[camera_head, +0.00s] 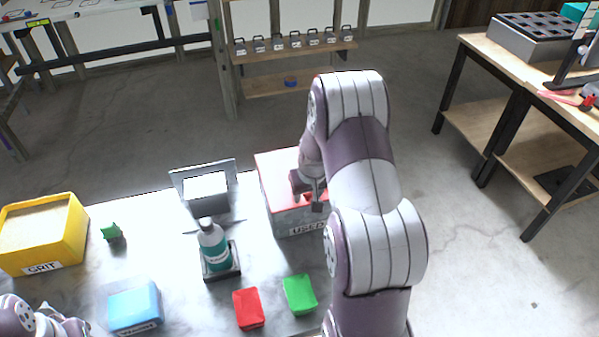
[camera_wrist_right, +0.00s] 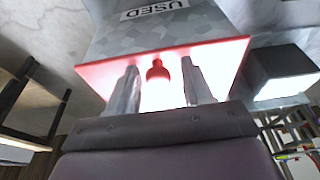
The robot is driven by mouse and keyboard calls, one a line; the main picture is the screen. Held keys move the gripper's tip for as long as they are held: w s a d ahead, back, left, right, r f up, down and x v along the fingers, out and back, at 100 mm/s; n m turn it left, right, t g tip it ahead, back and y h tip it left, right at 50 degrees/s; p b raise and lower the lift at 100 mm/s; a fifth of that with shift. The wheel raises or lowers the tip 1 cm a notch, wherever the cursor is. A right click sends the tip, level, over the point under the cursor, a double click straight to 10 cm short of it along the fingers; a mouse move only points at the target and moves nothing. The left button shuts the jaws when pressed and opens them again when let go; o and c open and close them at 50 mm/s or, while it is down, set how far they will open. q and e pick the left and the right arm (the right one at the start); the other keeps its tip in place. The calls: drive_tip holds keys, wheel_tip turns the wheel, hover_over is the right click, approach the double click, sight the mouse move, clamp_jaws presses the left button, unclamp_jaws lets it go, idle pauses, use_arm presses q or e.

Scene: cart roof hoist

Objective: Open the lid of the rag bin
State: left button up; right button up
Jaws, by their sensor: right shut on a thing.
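The rag bin (camera_head: 290,220) is a grey box marked "USED" at the right back of the table. Its red lid (camera_head: 272,165) lies on top and looks closed. My right gripper (camera_head: 316,196) is over the lid, partly hidden by my own arm. In the right wrist view, the lid's red knob (camera_wrist_right: 158,76) is between the two fingers, and the gripper is shut on it. The bin's label (camera_wrist_right: 154,9) shows above the lid's red edge there. Only part of my left arm shows at the bottom left of the head view; its fingers cannot be seen.
Red (camera_head: 248,309) and green (camera_head: 299,294) blocks lie in front. A yellow GRIT bin (camera_head: 72,235) and a blue box (camera_head: 135,307) are farther left.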

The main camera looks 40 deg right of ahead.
drive_tip(key=shift+s+a+f, duration=0.2)
drive_tip(key=shift+s+f, duration=0.25)
drive_tip(key=shift+f, duration=0.05)
drive_tip(key=shift+w+d+r+p, duration=0.15)
drive_tip(key=shift+w+r+p, duration=0.1)
drive_tip(key=shift+r+p, duration=0.4)
drive_tip(key=r+p, duration=0.1)
drive_tip(key=w+r+p, duration=0.1)
drive_tip(key=r+p, duration=0.1)
drive_tip(key=r, duration=0.1)
drive_tip(key=shift+w+d, duration=0.25)
drive_tip(key=shift+d, duration=0.1)
drive_tip(key=c, duration=0.4)
drive_tip(key=shift+w, duration=0.1)
drive_tip(key=shift+c, duration=0.2)
drive_tip(key=shift+r, duration=0.15)
wheel_tip(320, 180, up, 5)
drive_tip(key=w+p, duration=0.2)
drive_tip(key=p, duration=0.2)
drive_tip(key=shift+w+d+r+p, duration=0.15)
drive_tip(key=shift+w+d+p, duration=0.15)
drive_tip(key=shift+w+d, duration=0.15)
drive_tip(key=shift+s, duration=0.1)
